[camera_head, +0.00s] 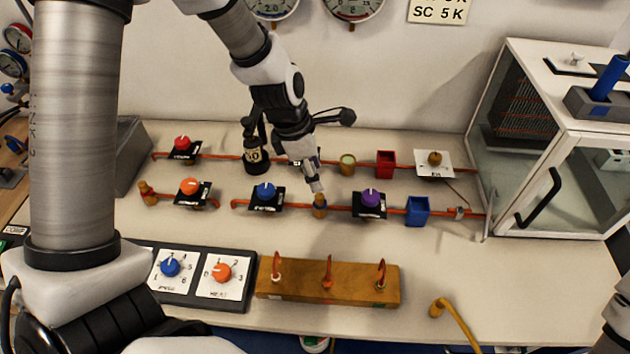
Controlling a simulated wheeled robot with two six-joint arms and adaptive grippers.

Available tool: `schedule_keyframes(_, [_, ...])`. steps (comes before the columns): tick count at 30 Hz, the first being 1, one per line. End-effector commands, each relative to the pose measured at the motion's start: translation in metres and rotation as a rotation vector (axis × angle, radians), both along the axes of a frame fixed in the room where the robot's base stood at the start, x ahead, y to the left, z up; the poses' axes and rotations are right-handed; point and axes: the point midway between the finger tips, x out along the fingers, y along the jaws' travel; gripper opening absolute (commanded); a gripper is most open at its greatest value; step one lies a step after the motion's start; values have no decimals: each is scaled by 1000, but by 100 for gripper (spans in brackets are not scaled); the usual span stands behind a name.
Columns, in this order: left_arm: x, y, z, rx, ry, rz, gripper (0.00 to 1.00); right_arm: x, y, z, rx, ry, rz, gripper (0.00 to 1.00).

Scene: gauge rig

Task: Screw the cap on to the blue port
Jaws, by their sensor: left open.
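The blue port (320,211) is a short brass fitting with a blue band on the lower red pipe, between the blue and purple knobs. A brass piece (320,197) stands upright at its top; I cannot tell whether it is the cap or part of the port, nor whether it is threaded on. My left gripper (317,186) is open and points down, its fingertips right over the brass piece. I cannot tell whether they touch it. My right gripper is out of view.
A blue knob (265,191) and a purple knob (370,199) flank the port. A blue box (417,210) stands further right. A wooden rack (345,286) with orange hooks lies in front. A glass cabinet (541,150) stands at the right.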

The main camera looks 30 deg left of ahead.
Motion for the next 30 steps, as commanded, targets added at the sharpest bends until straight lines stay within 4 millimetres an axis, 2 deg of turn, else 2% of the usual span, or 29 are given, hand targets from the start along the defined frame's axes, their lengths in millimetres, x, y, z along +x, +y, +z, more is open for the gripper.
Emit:
schedule_keyframes(5, [2, -1, -10, 2, -8, -3, 51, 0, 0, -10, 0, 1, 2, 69])
schedule_keyframes(12, [8, -9, -53, 4, -7, -3, 51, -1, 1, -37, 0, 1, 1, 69])
schedule_keyframes(16, [11, -13, -72, 3, -8, -4, 51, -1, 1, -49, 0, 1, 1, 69])
schedule_keyframes(19, [13, -15, -78, 3, -8, -3, 51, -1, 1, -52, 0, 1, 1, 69])
schedule_keyframes(26, [13, -16, -77, 3, -8, -4, 51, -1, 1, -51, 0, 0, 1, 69])
schedule_keyframes(27, [13, -16, -77, 3, -8, -4, 48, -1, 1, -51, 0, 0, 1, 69])
schedule_keyframes(29, [13, -16, -77, 3, -8, -4, 26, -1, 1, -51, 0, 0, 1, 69])
schedule_keyframes(30, [13, -16, -77, 3, -8, -4, 12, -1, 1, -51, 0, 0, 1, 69])
